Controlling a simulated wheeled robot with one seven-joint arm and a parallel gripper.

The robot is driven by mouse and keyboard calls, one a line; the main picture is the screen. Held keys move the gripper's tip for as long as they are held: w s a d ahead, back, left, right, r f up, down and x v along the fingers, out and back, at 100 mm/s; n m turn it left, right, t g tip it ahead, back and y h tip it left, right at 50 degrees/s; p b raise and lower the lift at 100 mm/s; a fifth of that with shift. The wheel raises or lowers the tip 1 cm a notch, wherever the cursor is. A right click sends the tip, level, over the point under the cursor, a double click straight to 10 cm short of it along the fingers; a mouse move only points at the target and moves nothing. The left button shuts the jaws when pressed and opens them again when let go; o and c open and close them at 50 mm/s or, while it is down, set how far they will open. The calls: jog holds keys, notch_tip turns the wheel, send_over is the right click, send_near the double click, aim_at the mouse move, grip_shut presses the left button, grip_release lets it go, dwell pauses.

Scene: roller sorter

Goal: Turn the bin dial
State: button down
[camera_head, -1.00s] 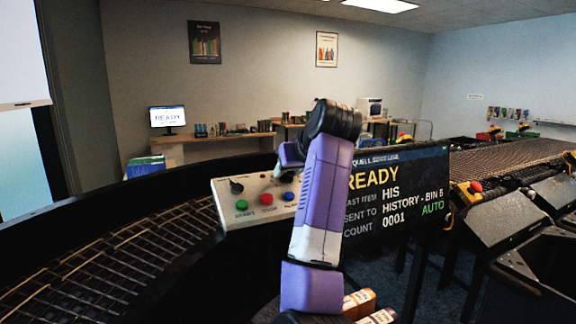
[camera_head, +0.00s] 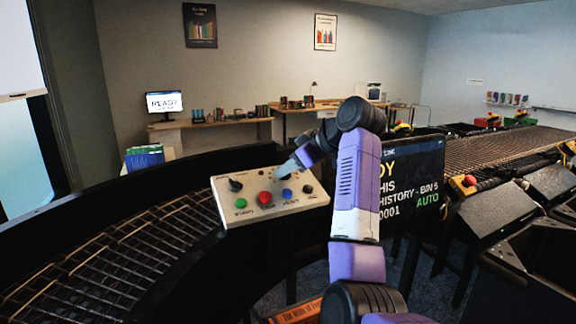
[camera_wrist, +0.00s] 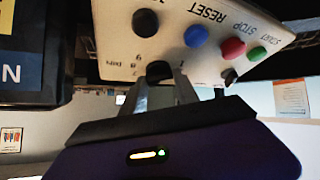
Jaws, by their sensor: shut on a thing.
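The control panel (camera_head: 224,214) is a pale sloped box with a green button (camera_head: 240,203), a red button (camera_head: 265,198), a blue button (camera_head: 287,194) and a black button (camera_head: 308,188) along its front. A black selector knob (camera_head: 235,185) sits at its back left. My gripper (camera_wrist: 160,84) reaches over the panel's back. In the wrist view, the black bin dial (camera_wrist: 158,69) is between my fingertips, beside printed numbers and "BIN". My gripper is shut on it. In the head view my gripper hides the dial.
A dark screen (camera_head: 428,158) right of the panel shows "HISTORY - BIN 5" and "AUTO", partly hidden by my arm. A curved roller conveyor (camera_head: 110,255) runs on the left. Another conveyor (camera_head: 500,150) and dark bins stand on the right.

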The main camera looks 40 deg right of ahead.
dwell(0.3)
jog(key=c, duration=0.9)
grip_release()
jog(key=shift+b+v, duration=0.65)
jog(key=shift+v, duration=3.25)
